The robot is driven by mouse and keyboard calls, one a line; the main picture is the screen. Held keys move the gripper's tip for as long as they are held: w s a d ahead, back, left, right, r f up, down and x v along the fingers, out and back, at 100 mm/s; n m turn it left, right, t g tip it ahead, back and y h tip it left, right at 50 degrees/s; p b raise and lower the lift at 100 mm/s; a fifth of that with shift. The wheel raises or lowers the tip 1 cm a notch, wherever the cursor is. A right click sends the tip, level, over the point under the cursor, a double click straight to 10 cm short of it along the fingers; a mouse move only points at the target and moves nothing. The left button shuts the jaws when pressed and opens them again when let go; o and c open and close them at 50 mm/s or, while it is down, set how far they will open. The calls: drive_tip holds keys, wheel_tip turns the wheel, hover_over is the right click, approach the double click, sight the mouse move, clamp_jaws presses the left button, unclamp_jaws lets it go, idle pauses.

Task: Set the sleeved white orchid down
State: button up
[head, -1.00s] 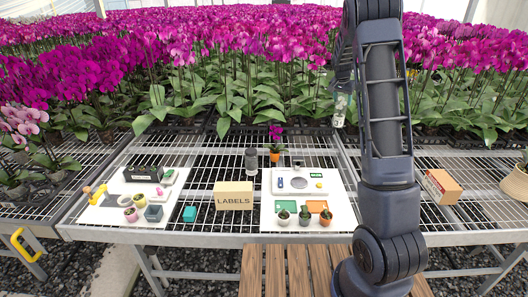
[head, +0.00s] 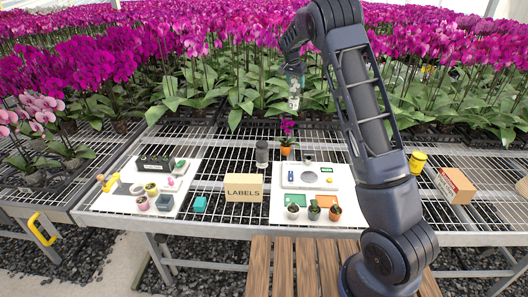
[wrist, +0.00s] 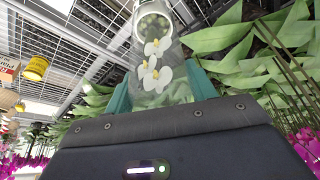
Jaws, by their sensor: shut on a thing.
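The sleeved white orchid (head: 294,98) is held up in the air in front of the magenta orchids, above the bench's back part. In the wrist view its white flowers (wrist: 153,62) show through the clear sleeve, with its pale round pot (wrist: 153,24) beyond them. My gripper (head: 294,72) is shut on the sleeved orchid, with a teal finger on each side of the sleeve in the wrist view. The orchid is clear of the bench mesh (head: 225,150) in the head view.
Below stand a small purple orchid (head: 287,142), a grey cylinder (head: 262,154) and a LABELS box (head: 244,187). A white board (head: 277,207) carries a scale and small pots; another board (head: 102,205) stands left. A yellow tub (head: 417,162) and a carton (head: 455,186) are right.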

drive_tip(key=s+a, duration=0.2)
drive_tip(key=a, duration=1.4)
wheel_tip(320, 180, down, 25)
drive_tip(key=shift+w+d+n, duration=0.15)
drive_tip(key=shift+d+n, duration=0.15)
drive_tip(key=shift+d, duration=0.1)
drive_tip(key=shift+f, duration=0.25)
drive_tip(key=o, duration=1.4)
drive_tip(key=v, duration=1.2)
drive_tip(key=shift+r, duration=0.15)
